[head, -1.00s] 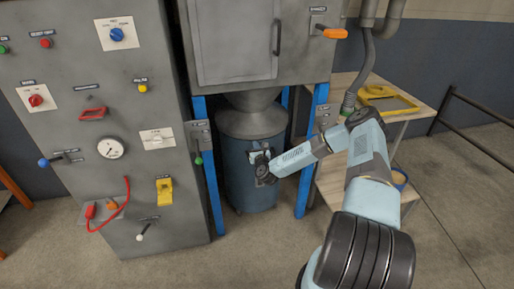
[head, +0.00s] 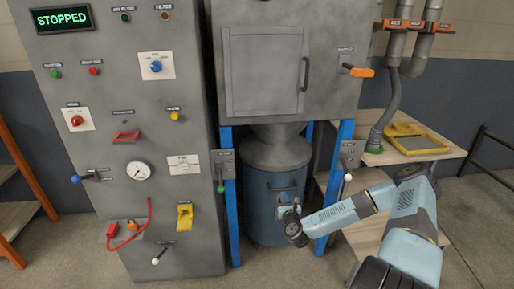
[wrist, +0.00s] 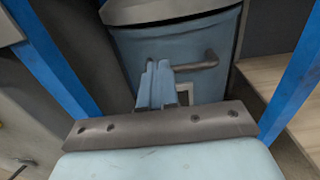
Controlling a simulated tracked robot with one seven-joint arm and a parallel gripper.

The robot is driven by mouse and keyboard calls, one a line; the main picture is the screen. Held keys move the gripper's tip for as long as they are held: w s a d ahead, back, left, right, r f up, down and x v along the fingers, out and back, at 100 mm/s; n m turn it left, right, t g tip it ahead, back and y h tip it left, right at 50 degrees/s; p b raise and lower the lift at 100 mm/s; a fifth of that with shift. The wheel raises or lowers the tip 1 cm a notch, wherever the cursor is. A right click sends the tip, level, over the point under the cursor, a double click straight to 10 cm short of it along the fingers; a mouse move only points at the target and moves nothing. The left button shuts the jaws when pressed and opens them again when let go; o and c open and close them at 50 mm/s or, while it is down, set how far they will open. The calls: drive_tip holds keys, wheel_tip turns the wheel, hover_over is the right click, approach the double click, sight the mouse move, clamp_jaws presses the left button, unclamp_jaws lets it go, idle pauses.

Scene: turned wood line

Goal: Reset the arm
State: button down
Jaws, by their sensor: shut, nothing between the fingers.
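My arm reaches in from the lower right of the head view. My gripper (head: 285,209) is in front of the blue drum (head: 262,222) under the grey cabinet. In the wrist view my gripper (wrist: 155,68) has its two pale blue fingers together, with nothing between them. The fingers overlap the drum's bar handle (wrist: 207,61) in that view. I cannot tell whether they touch the drum (wrist: 130,48).
Blue posts (head: 343,145) flank the drum. The control cabinet (head: 95,190), with a display reading STOPPED (head: 62,19), stands left. A wooden bench (head: 456,152) with a yellow tray (head: 418,148) stands right. Bare floor shows in front.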

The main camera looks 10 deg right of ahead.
wheel_tip(320, 180, up, 9)
drive_tip(key=a+n+g+y, duration=0.3)
drive_tip(key=n+g+y, duration=0.25)
drive_tip(key=n, duration=1.15)
drive_tip(key=s+d+r+n+g+h, duration=0.15)
drive_tip(key=s+r+n, duration=0.25)
drive_tip(key=r, duration=0.4)
drive_tip(key=s+d+r+n+g+h, duration=0.1)
drive_tip(key=s+r+n+g+h, duration=0.2)
drive_tip(key=r, duration=0.6)
drive_tip(key=s+d+r+n+g+h, duration=0.1)
drive_tip(key=s+d+r+n, duration=0.1)
drive_tip(key=s+r+n, duration=0.65)
drive_tip(key=s+r, duration=0.7)
drive_tip(key=s, duration=0.4)
drive_tip(key=s+a+r+n+g, duration=0.1)
drive_tip(key=s+r+n, duration=0.2)
drive_tip(key=s+r, duration=0.6)
drive_tip(key=s, duration=0.5)
drive_tip(key=shift+r, duration=0.3)
